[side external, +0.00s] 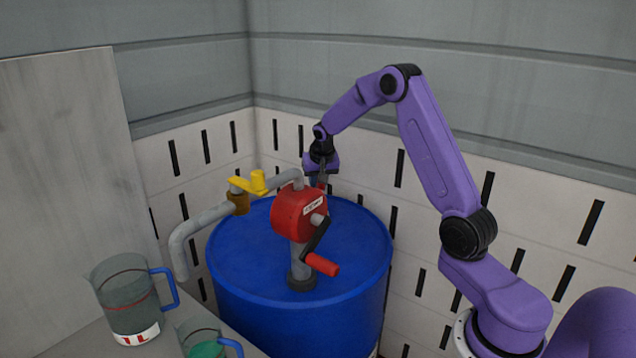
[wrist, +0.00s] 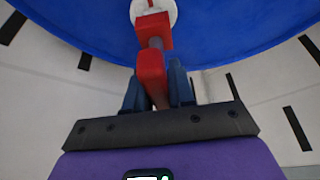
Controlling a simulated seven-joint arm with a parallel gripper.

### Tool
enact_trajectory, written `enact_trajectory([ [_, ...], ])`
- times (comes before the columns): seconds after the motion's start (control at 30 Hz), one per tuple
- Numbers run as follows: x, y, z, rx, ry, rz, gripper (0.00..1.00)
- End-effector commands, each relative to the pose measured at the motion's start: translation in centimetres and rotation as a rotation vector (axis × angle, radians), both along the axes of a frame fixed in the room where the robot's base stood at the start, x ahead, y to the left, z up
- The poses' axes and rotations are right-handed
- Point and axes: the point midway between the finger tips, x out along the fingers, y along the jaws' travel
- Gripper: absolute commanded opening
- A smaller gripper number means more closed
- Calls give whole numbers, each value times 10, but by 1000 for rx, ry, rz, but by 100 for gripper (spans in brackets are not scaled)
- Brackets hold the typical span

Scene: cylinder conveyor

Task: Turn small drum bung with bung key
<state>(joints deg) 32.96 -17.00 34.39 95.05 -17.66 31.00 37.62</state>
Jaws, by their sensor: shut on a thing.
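The blue drum (side external: 350,235) stands in the corner, and its lid edge also shows in the wrist view (wrist: 230,35). My gripper (side external: 322,182) is over the far side of the drum lid, partly behind the red pump. In the wrist view my gripper (wrist: 157,88) is shut on the red handle of the bung key (wrist: 150,75). The key's grey shaft leads to a red block pointing at the lid. A round white bung (wrist: 165,8) with a red mark lies beyond it, cut by the top edge. The key overlaps its rim; I cannot tell whether they touch.
A red hand pump (side external: 297,212) with a crank and a grey spout pipe stands on the drum, close to my gripper. A yellow-handled valve (side external: 247,184) is at its left. A large jug (side external: 125,300) and a smaller jug (side external: 203,340) stand on the bench at front left.

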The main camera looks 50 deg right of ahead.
Motion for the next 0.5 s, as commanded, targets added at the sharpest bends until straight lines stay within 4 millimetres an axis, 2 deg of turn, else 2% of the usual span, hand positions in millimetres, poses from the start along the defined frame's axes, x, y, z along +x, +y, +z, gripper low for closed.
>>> enact_trajectory([
  [0.5, 0, 0, -7, -1, -1, 0, 0],
])
